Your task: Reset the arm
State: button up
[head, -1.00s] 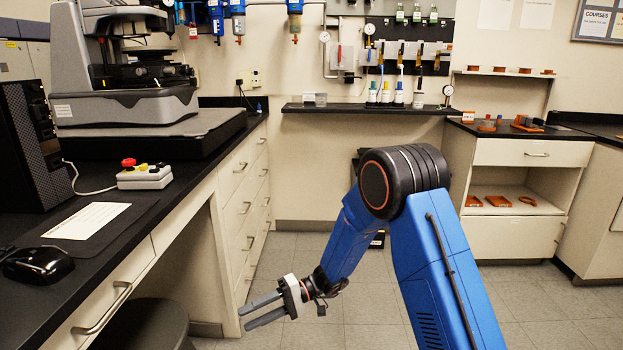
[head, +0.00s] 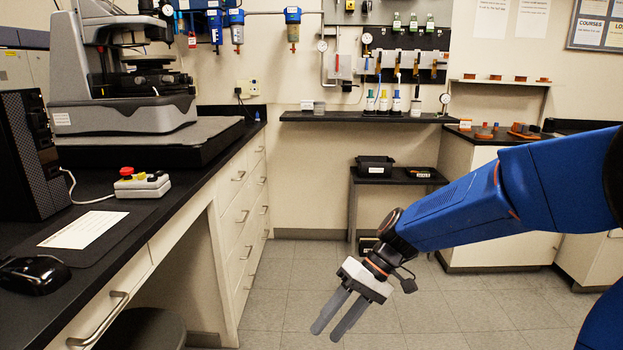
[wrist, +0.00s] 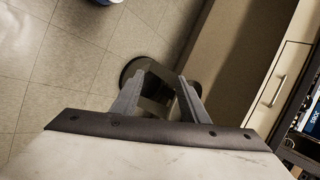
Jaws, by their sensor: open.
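My gripper (head: 340,314) is in the lower middle of the head view, pointing down and to the left over open floor. Its two grey fingers are apart with nothing between them. My blue arm reaches in from the right edge. In the wrist view, my gripper (wrist: 160,92) shows its two fingers spread, with a dark round stool (wrist: 150,75) beyond them near the cabinet.
A black bench (head: 150,220) with drawers runs along the left, holding the stylus profiler (head: 125,75), a control box (head: 142,185) and a mouse (head: 34,275). A small table (head: 400,178) with a black bin stands at the back. The floor (head: 290,280) between is clear.

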jog(key=s+d+r+m+t+h, duration=0.2)
jog(key=s+d, duration=0.4)
jog(key=d, duration=0.6)
jog(key=s+d+r+m+t+h, duration=0.2)
jog(key=s+d+t+h, duration=0.3)
jog(key=d, duration=0.7)
jog(key=shift+s+d+r+m+t+h, duration=0.3)
jog(key=shift+s+r+t, duration=0.2)
jog(key=shift+s+t, duration=0.6)
jog(key=shift+s, duration=0.15)
